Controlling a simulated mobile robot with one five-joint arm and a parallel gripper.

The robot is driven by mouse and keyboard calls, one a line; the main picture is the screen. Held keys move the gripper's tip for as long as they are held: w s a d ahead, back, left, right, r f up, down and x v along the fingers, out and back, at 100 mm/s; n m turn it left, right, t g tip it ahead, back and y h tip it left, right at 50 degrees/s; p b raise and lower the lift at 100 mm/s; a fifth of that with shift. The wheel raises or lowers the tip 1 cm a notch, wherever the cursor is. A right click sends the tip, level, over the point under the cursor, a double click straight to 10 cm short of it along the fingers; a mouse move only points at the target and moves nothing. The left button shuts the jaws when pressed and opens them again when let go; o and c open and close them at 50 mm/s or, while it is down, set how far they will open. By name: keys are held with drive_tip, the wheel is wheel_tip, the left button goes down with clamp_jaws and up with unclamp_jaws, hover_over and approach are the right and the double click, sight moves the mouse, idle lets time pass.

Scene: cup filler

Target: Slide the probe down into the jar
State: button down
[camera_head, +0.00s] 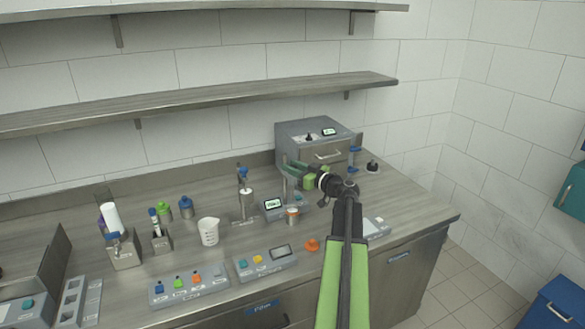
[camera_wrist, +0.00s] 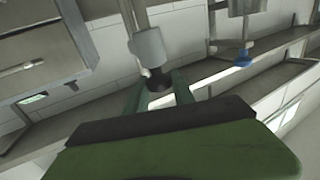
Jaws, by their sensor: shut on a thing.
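My gripper (camera_head: 293,169) is shut, with its green fingers at the grey stand (camera_head: 284,187) beside a small display. In the wrist view, the two fingers (camera_wrist: 158,84) close around the dark end of the probe (camera_wrist: 149,48), a pale grey cylinder on a thinner rod. In the head view, the gripper and stand largely hide the probe. A small jar (camera_head: 292,217) with an orange-brown band stands just below the gripper, in front of the stand. I cannot tell whether the probe's lower end is inside the jar.
The small display (camera_head: 272,204) sits left of the jar. A white beaker (camera_head: 208,232) and a metal post with a cylinder (camera_head: 247,200) stand farther left. A grey box with a drawer (camera_head: 318,145) is behind. Button panels (camera_head: 188,287) and an orange knob (camera_head: 312,245) are in front.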

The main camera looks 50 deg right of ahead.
sight(293, 183)
drive_tip(key=shift+f, duration=0.15)
wheel_tip(293, 183, down, 7)
drive_tip(key=b, duration=0.7)
drive_tip(key=c, duration=1.1)
unclamp_jaws()
drive_tip(key=shift+o, duration=0.2)
drive_tip(key=s, duration=1.7)
drive_tip(key=shift+s, duration=0.2)
